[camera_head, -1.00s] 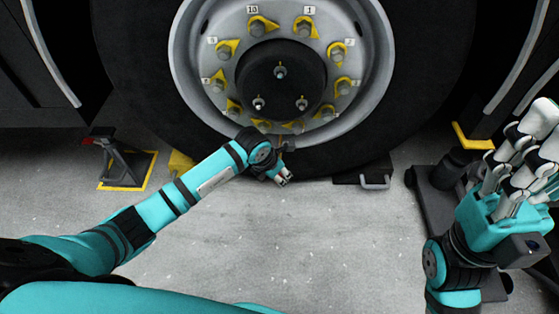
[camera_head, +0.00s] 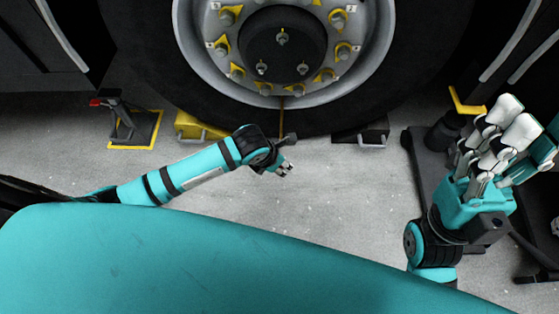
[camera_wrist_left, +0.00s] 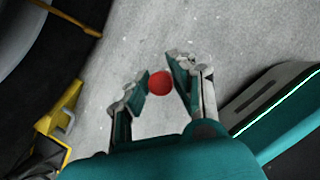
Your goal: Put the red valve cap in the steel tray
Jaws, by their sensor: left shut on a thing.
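The red valve cap (camera_wrist_left: 160,83) is a small round red piece in the left wrist view, between the fingertips of my left gripper (camera_wrist_left: 160,84). That gripper is shut on it, above the grey floor. In the head view my left gripper (camera_head: 285,168) is just in front of the tyre's lower edge, and the cap cannot be made out there. My right gripper (camera_head: 505,132) is raised at the right, its pale fingers turned up; its opening is unclear. No steel tray can be made out in these views.
A large wheel (camera_head: 372,70) with yellow nut markers stands ahead. A jack stand (camera_head: 122,122) is at the left. A yellow chock (camera_head: 198,127) and a black chock (camera_head: 362,133) sit at the tyre. Concrete floor (camera_head: 330,190) between the arms is clear.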

